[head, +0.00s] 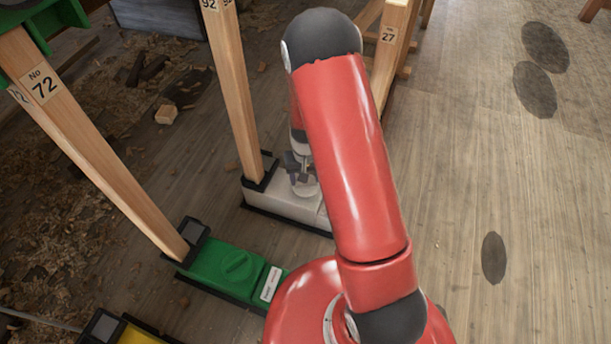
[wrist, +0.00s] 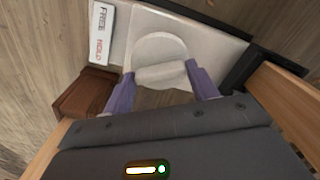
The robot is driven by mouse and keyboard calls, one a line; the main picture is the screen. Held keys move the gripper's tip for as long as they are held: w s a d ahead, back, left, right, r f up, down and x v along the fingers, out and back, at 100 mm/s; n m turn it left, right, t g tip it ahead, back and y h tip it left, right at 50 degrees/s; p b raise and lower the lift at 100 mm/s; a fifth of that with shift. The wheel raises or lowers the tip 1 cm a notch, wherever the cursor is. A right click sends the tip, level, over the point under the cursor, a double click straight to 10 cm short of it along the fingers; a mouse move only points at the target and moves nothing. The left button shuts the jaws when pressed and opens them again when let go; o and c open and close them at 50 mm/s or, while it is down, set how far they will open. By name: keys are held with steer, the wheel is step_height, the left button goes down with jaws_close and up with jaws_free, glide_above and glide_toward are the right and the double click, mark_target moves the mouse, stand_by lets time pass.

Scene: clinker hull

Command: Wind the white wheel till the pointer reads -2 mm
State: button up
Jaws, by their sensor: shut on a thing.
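The white wheel (wrist: 158,48) is a round knob with a raised grip bar across it, set on a white box (head: 270,200). In the wrist view, my gripper (wrist: 160,82) has one purple finger at each end of the bar and is shut on it. In the head view, my gripper (head: 298,170) is over the wheel, partly hidden by my red arm. A label reading FREE and HOLD (wrist: 102,32) is on the box, with a brown block (wrist: 86,93) just below it in the picture. I cannot make out a pointer or scale in either view.
A wooden post (head: 235,90) marked 92 rises from the white box's end. A green box (head: 225,268) with its own knob and post 72 (head: 85,130) stands at lower left, a yellow one (head: 138,334) beyond. Shavings litter the left floor; the right floor is open.

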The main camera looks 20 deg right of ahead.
steer(key=o, duration=1)
steer(key=shift+r, duration=0.15)
step_height(320, 180, up, 8)
steer(key=shift+f+p, duration=0.25)
steer(key=shift+p, duration=0.65)
